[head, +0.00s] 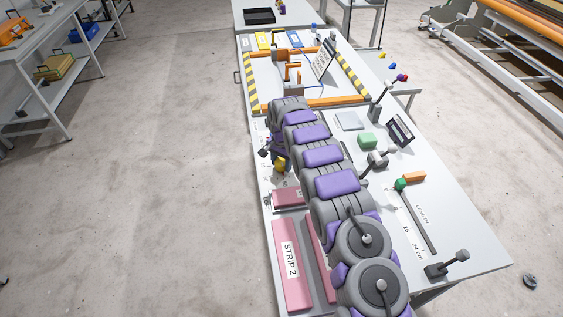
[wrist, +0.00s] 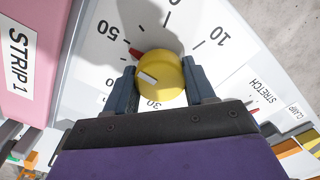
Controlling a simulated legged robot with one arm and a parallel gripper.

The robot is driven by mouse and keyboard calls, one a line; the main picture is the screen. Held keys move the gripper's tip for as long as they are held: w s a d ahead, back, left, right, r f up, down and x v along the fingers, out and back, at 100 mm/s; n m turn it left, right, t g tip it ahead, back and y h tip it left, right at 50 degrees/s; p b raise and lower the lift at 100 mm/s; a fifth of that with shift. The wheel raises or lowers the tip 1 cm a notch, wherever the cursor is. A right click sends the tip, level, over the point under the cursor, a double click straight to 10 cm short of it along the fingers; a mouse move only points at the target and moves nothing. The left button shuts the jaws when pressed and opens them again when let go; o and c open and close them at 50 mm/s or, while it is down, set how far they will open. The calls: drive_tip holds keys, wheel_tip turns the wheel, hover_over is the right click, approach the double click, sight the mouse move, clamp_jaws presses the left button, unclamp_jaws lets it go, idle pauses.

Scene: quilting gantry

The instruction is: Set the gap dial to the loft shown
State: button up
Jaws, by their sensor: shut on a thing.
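The gap dial's round yellow knob (wrist: 160,78) sits on a white plate (wrist: 92,55) with printed numbers 50, 0, 10 and 30 in the wrist view. A red pointer (wrist: 135,53) at the knob's upper left points toward 50. A white bar marks the knob's face. My gripper (wrist: 163,76) is shut on the knob, one finger on each side. In the head view, the yellow knob (head: 280,166) shows at the table's left edge, and my arm partly hides the area. The loft value is not readable; a tilted sign (head: 323,60) has text too small to read.
Pink STRIP 1 (wrist: 35,65) lies left of the dial; a STRETCH scale is at right. Pink STRIP 2 (head: 290,262) lies at the near left of the table.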

drive_tip(key=shift+w+r+n, duration=0.1)
drive_tip(key=shift+r+n, duration=0.05)
drive_tip(key=shift+n, duration=0.15)
